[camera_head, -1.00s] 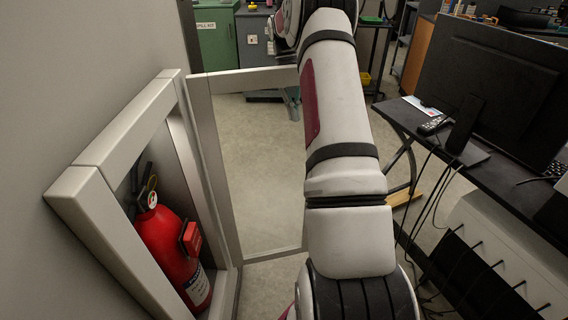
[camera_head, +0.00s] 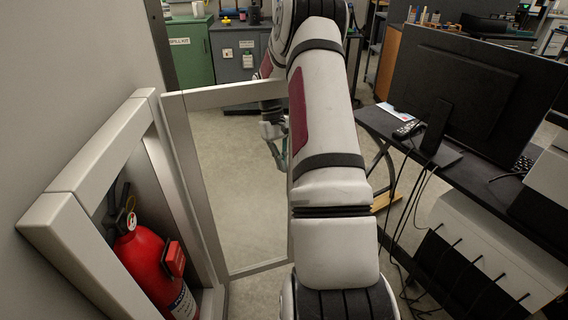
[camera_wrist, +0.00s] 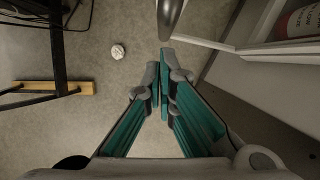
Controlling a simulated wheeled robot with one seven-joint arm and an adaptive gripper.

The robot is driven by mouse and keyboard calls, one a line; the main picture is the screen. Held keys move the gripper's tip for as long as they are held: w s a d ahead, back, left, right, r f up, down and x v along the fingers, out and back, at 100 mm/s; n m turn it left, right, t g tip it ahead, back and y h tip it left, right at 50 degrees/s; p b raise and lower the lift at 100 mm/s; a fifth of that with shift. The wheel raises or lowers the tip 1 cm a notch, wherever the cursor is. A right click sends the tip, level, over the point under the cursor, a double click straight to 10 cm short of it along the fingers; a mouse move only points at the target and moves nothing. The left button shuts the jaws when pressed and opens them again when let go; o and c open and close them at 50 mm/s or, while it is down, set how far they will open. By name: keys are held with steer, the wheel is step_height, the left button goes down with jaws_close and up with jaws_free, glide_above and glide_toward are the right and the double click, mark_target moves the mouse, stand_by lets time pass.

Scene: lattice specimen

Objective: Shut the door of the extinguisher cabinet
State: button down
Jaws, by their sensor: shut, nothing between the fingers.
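The extinguisher cabinet (camera_head: 88,157) is on the wall at the left of the head view. A red extinguisher (camera_head: 146,262) stands inside it; part of it shows at the upper right of the wrist view (camera_wrist: 299,21). The cabinet door (camera_head: 228,96), a pale frame around a clear pane, stands wide open, jutting from the cabinet's far side. My arm hides its outer edge. My gripper (camera_head: 273,136) shows through the pane, on the door's far side. In the wrist view my gripper (camera_wrist: 165,58) is shut and empty, close to a silver bar (camera_wrist: 170,14). I cannot tell whether they touch.
A dark desk (camera_head: 455,180) with a monitor (camera_head: 475,90) and hanging cables stands at the right. Green (camera_head: 188,50) and grey (camera_head: 240,58) cupboards stand at the back. The floor beyond the door is clear, apart from a small whitish round thing (camera_wrist: 118,52) in the wrist view.

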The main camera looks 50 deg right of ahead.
steer(key=shift+s+a, duration=0.15)
steer(key=shift+s, duration=0.2)
steer(key=shift+s, duration=0.1)
